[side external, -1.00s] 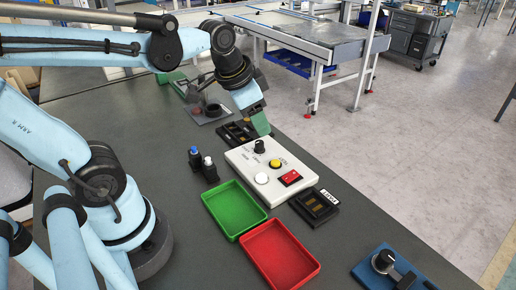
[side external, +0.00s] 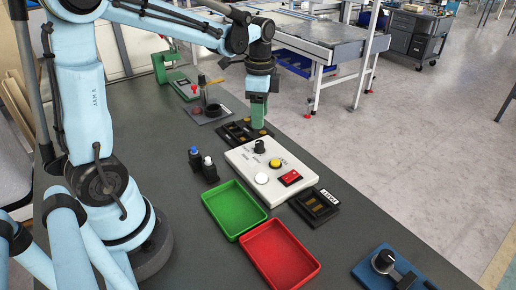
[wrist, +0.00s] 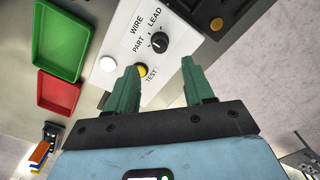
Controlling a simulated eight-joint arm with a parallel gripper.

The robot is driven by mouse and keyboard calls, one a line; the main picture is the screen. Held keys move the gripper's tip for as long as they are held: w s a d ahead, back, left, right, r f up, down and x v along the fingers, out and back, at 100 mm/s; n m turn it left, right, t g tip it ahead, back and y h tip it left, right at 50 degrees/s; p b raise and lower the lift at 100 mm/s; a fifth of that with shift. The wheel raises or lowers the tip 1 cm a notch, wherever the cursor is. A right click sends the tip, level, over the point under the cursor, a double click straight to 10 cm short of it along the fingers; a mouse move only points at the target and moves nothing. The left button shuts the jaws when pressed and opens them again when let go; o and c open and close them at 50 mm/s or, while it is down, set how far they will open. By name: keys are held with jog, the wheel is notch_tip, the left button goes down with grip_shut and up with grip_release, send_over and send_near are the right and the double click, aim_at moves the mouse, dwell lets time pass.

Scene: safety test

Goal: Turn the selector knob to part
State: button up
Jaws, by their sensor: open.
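The selector knob (side external: 260,146) is black and round, and sits at the back of the white control panel (side external: 243,160). In the wrist view the knob (wrist: 159,42) has WIRE, LEAD and PART printed around it; which label its pointer faces is too small to tell surely. My gripper (side external: 258,120) points down above the back edge of the panel, just behind the knob. In the wrist view my gripper (wrist: 160,68) has its green fingers spread apart with nothing between them. The knob shows beyond the gap and is not touched. The left finger partly covers the yellow button (wrist: 141,71) by TEST.
The panel also bears a white button (side external: 261,178) and a red switch (side external: 290,178). A green tray (side external: 212,204) and a red tray (side external: 248,238) lie in front.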

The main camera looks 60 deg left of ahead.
aim_at(259, 142)
notch_tip(259, 142, down, 9)
jog(key=shift+r, duration=0.15)
dwell(0.4)
grip_shut()
dwell(0.3)
jog(key=n, duration=1.1)
jog(key=shift+n, duration=0.4)
dwell(0.4)
